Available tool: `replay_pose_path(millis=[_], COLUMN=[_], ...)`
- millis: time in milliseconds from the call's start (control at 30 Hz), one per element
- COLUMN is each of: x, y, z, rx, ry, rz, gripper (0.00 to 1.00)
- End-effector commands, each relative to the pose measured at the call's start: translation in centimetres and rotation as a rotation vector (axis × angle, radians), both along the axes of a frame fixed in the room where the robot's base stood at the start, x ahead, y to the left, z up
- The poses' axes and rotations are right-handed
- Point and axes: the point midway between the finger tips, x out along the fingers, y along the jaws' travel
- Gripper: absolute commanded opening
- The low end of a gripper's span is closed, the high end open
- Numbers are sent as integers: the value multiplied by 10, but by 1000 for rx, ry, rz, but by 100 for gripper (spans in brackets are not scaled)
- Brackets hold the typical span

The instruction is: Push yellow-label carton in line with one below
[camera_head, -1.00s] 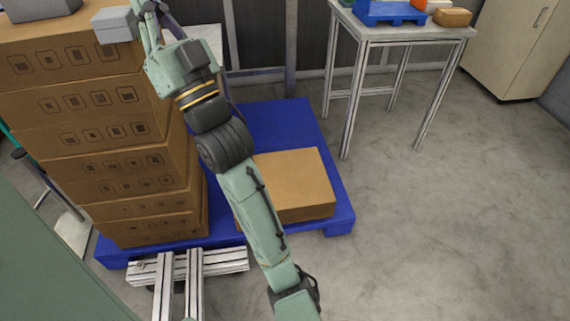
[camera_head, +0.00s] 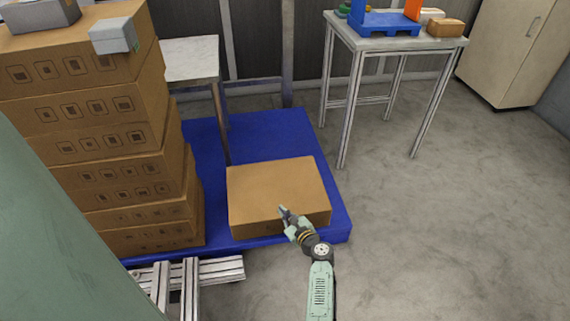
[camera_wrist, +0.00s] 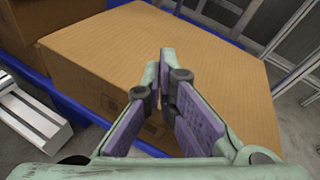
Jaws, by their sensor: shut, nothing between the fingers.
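Brown cartons stand in a tall stack (camera_head: 92,115) at the left of the head view, with dark square marks on their front faces. The layers do not all line up at the right side. A single brown carton (camera_head: 272,187) lies on the blue pallet to the right of the stack. I cannot make out a yellow label on any carton. My gripper (camera_head: 284,212) is shut and empty at the front edge of the single carton. In the wrist view the closed fingers (camera_wrist: 164,62) point over that carton's top (camera_wrist: 215,60); I cannot tell whether they touch it.
A small grey box (camera_head: 112,36) sits at the top carton's right corner. The blue pallet (camera_head: 272,128) has bare room behind the single carton. A table with a blue tray (camera_head: 388,24) stands at the back right. Metal profiles (camera_head: 200,270) lie at the front. The right floor is clear.

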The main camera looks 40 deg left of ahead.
Motion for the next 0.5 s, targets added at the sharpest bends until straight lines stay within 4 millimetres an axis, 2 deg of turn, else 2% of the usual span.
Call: replay_pose_path(millis=[33, 133, 300, 500], x=[-10, -26, -38, -38], y=[-12, -26, -36, -36], z=[-24, -55, -79, -101], rx=[20, 63, 99, 99], ry=[105, 266, 382, 387], rz=[-23, -60, -89, -91], gripper=[0, 0, 0, 0])
